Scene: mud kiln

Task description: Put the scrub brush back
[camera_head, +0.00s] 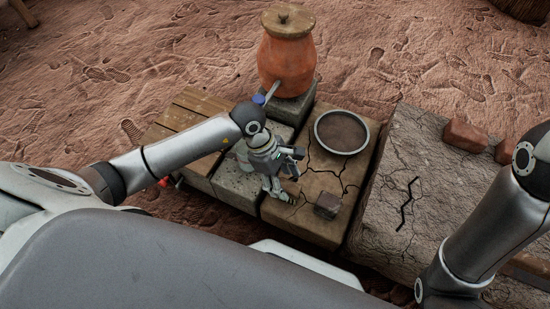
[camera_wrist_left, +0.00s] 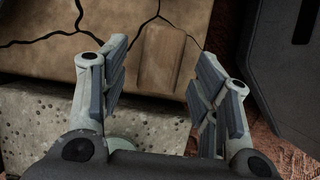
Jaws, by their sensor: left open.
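A small brown block (camera_head: 327,205), which looks like the scrub brush, lies on the cracked tan slab (camera_head: 310,228) near its front edge. In the left wrist view its smooth wooden top (camera_wrist_left: 160,60) shows between my fingers and beyond them; no bristles can be made out. My left gripper (camera_head: 294,176) is open and empty just left of the block, over the slab. It also shows in the left wrist view (camera_wrist_left: 165,62), with one finger on each side of the block's line, apart from it. My right gripper is out of view.
A round grey-rimmed pan (camera_head: 341,151) sits behind the block on the slab. A lidded clay pot (camera_head: 287,62) stands on a concrete block at the back. A grey cracked slab (camera_head: 430,185) with reddish bricks (camera_head: 465,136) lies right. My right arm is over its right side.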

